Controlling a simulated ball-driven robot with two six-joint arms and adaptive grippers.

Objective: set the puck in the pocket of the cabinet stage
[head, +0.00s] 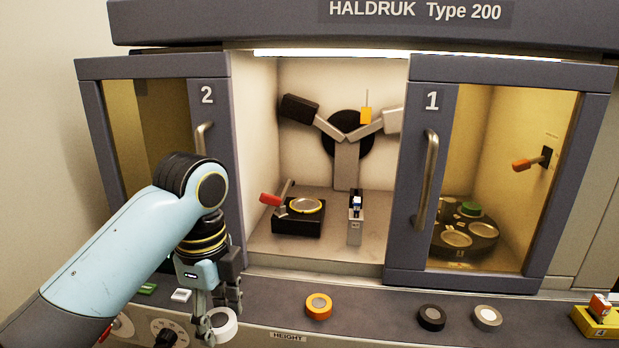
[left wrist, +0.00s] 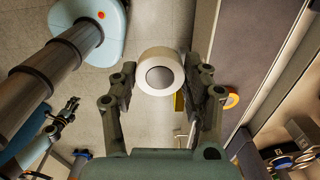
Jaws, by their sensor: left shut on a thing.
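My left gripper (head: 222,316) is shut on a white puck (head: 224,328) with a grey centre, at the front ledge. The puck also shows between the fingers in the left wrist view (left wrist: 160,71). The cabinet stage (head: 298,222) is a black block inside the open middle bay, with a round, yellow-rimmed top. A red-handled lever (head: 270,199) stands at its left side. The gripper is in front of the stage, lower and to its left. Part of my right arm seems to show small at the left wrist view's edge; its jaw state is unclear.
An orange puck (head: 319,306), a black puck (head: 432,318) and a grey puck (head: 488,318) lie on the ledge. Doors 2 (head: 210,150) and 1 (head: 424,170) flank the bay. A small grey post (head: 355,222) stands right of the stage. A yellow block (head: 594,322) is far right.

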